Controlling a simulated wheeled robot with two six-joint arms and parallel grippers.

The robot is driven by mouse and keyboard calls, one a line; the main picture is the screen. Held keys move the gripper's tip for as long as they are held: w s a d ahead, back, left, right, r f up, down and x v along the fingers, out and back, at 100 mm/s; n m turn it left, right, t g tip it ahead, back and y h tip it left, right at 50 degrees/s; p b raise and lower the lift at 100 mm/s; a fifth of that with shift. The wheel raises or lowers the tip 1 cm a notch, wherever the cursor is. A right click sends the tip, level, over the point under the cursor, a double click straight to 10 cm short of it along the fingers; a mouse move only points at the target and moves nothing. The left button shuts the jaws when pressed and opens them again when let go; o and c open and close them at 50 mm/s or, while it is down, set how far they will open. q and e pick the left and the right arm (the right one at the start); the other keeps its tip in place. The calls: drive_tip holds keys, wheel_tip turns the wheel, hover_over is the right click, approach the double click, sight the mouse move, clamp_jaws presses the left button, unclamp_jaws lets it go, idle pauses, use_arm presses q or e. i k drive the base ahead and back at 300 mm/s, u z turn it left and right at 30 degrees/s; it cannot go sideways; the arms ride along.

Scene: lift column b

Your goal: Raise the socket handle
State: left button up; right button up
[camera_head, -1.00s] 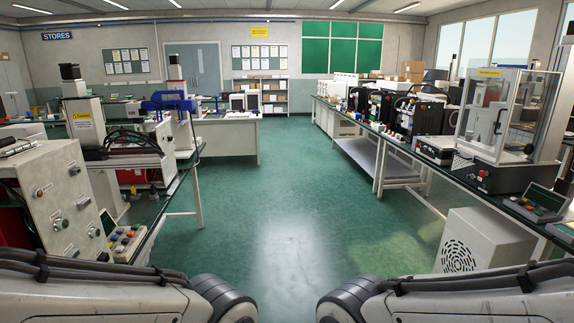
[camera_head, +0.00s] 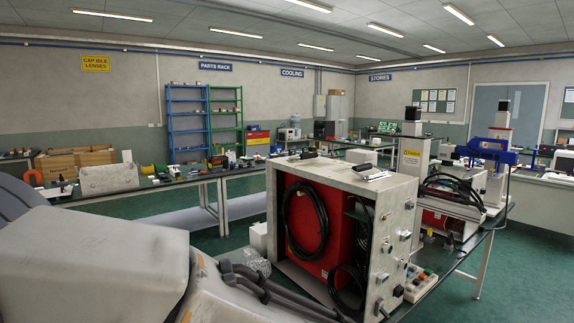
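I cannot make out a socket handle for certain in the head view. An open-fronted grey cabinet (camera_head: 340,180) stands on the near bench, with a red panel (camera_head: 309,222) and coiled black cables (camera_head: 306,190) inside. A small black handle-like piece (camera_head: 309,154) lies on its top. To its right stands a pale column (camera_head: 413,155) with a black top and a yellow label. Behind that, another column (camera_head: 497,150) carries a blue arm-like part (camera_head: 486,150). My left arm fills the lower left. Neither gripper is in view.
A bench (camera_head: 70,196) along the left holds a wooden crate (camera_head: 75,160), a grey block (camera_head: 108,178) and small parts. Blue (camera_head: 188,125) and green (camera_head: 226,122) racks stand at the back wall. Green floor (camera_head: 158,203) is open between the benches.

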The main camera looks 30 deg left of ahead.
sight(355, 170)
drive_tip(key=z, duration=1.3)
drive_tip(key=i, duration=2.4)
drive_tip(key=u, duration=2.35)
